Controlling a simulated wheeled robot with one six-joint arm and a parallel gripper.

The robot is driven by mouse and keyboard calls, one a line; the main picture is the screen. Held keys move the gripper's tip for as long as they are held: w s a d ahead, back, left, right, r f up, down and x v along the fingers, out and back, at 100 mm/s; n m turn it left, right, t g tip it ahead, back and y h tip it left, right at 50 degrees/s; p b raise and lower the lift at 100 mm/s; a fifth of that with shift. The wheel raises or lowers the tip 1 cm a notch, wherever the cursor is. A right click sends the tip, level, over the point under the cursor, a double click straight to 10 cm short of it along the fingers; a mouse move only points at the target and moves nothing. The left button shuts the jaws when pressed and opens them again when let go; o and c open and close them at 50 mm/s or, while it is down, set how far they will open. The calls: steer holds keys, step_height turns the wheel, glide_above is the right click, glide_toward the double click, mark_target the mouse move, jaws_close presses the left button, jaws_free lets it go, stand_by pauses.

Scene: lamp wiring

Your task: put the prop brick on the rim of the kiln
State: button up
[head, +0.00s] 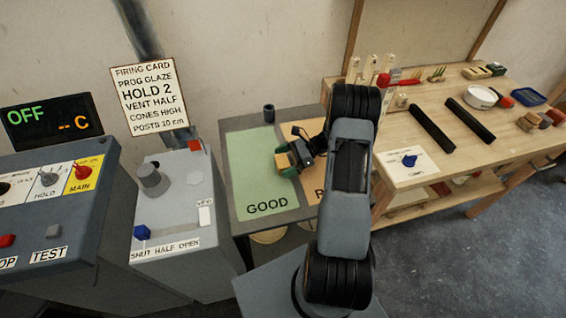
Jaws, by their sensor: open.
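The kiln (172,255) is the grey box at left centre, with a flat top and a SHUT HALF OPEN label on its front edge. A grey cylinder, a blue knob and a small red piece are on its top. My gripper (287,160) is open over the boundary of the green and orange mats, right of the kiln. A small tan block (282,161) shows at the jaws and may be the prop brick; I cannot tell whether it lies between them or touches them. My arm hides part of the orange mat.
A wooden workbench (430,95) at right holds dark bars, a white bowl and several small items. A control panel (50,205) stands left of the kiln.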

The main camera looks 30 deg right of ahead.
steer(key=shift+a+f, duration=0.15)
steer(key=shift+a, duration=0.25)
steer(key=shift+c, duration=0.4)
steer(key=c, duration=1)
steer(key=shift+o, duration=0.2)
